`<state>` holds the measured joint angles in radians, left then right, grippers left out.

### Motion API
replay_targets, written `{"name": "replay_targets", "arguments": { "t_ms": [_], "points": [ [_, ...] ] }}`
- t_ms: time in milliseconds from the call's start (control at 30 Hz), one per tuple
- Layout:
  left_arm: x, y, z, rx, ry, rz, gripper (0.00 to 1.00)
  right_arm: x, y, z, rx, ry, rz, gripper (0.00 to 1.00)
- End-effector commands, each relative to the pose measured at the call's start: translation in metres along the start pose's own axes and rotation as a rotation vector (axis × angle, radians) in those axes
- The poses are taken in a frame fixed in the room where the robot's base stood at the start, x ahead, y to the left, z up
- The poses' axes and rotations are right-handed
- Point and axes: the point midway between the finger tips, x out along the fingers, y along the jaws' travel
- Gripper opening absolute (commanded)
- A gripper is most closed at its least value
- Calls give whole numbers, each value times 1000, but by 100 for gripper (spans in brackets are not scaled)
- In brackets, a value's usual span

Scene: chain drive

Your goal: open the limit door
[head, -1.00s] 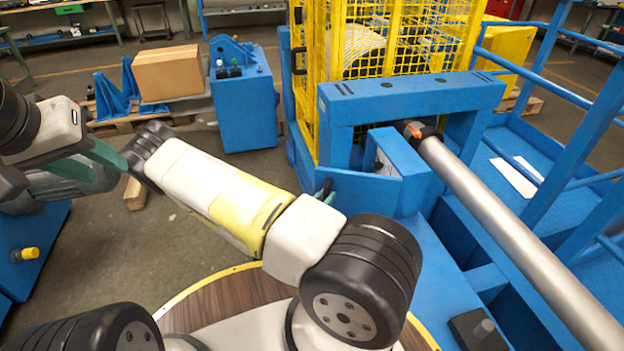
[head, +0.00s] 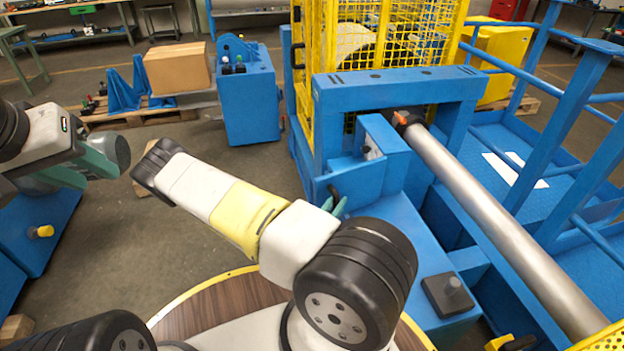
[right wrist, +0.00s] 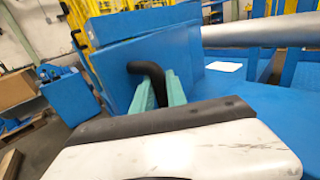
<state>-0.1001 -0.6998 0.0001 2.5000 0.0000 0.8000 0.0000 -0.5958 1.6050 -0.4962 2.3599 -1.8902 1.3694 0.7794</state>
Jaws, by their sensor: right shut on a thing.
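The limit door, a blue panel (head: 348,180), is at the front of a blue housing (head: 388,150) beneath the blue frame in the head view. It fills the middle of the right wrist view (right wrist: 118,65). Its black bent handle (head: 334,192) also shows in the right wrist view (right wrist: 152,72). My right gripper (head: 339,207) has teal fingers, also in the right wrist view (right wrist: 160,90), shut around the handle. How far the door stands from the housing is unclear. My left gripper (head: 95,165) is at the far left, away from the door; its fingers are unclear.
A steel shaft (head: 490,215) runs from the blue frame (head: 400,88) to the lower right. A yellow mesh cage (head: 400,30) stands behind. A blue cabinet (head: 247,105) and cardboard box (head: 177,68) stand at the back left. Blue railings (head: 560,110) close the right.

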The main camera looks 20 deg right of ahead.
Motion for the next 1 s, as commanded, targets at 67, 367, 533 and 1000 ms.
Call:
{"name": "replay_targets", "arguments": {
  "t_ms": [67,367,533,1000],
  "points": [
    [0,0,0,0,0,0,36,0,-4,0,-1,-1,-3,0],
    [0,0,0,0,0,0,36,-1,-5,1,0,-2,-3,0],
    [0,0,0,0,0,0,36,-1,-5,1,0,-2,-3,20],
    [0,0,0,0,0,0,36,-2,-2,0,1,-1,-1,40]
  ]
}}
